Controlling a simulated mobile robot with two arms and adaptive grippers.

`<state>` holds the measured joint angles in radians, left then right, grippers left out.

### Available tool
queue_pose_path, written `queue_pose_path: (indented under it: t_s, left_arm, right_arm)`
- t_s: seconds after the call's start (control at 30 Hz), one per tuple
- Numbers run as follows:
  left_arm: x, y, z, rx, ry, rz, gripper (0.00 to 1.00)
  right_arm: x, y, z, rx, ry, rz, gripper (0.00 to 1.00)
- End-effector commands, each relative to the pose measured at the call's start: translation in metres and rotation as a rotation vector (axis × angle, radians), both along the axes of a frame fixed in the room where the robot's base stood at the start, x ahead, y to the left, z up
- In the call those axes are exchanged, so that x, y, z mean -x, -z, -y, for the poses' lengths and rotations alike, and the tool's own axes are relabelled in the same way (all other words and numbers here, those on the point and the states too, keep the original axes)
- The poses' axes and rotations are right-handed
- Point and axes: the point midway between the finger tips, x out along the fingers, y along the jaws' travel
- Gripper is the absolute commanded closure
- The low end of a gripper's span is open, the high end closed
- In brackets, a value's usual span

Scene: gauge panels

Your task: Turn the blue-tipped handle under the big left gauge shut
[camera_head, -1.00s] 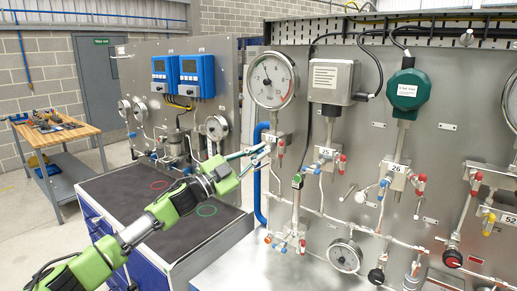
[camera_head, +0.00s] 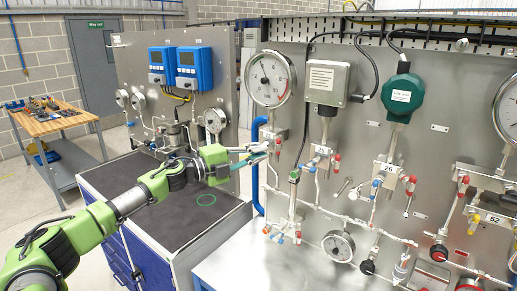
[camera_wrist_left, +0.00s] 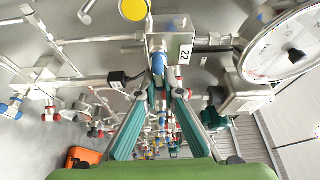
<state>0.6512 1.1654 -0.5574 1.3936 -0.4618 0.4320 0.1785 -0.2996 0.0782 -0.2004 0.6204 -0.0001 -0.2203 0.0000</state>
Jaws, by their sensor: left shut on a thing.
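The big left gauge (camera_head: 272,78) is a round white dial on the steel panel, and it also shows at the right of the left wrist view (camera_wrist_left: 285,45). Under it sits a small metal valve block with a tag reading 22 (camera_wrist_left: 186,53). The blue-tipped handle (camera_wrist_left: 158,64) points down from this block in the left wrist view, its lower end between my fingertips. My left gripper (camera_head: 266,151) reaches in from the left and is shut on the handle; its green fingers (camera_wrist_left: 163,92) partly hide it. My right gripper is not in view.
A red-tipped handle (camera_head: 278,144) sits close beside my fingertips. A vertical blue pipe (camera_head: 256,180) runs left of the valve. Pipes, smaller valves and a small lower gauge (camera_head: 338,245) crowd the panel below and right. A dark-topped bench (camera_head: 150,205) lies under my arm.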

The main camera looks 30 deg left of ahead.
Motion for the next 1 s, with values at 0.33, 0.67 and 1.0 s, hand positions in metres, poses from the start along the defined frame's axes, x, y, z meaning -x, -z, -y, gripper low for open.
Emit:
queue_pose_path:
  t_s: [0.33, 0.67, 1.0]
  left_arm:
    - [-0.0007, 0.0007, -0.0038, -0.057, -0.009, 0.004, 1.0]
    - [-0.0008, -0.0004, -0.0042, -0.058, -0.01, 0.007, 1.0]
    - [-0.0004, -0.0008, -0.0017, -0.055, -0.004, 0.007, 0.75]
  right_arm:
    - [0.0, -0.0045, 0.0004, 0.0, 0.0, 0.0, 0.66]
    - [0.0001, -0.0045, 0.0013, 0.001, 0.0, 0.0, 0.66]
    - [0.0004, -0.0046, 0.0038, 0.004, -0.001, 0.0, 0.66]
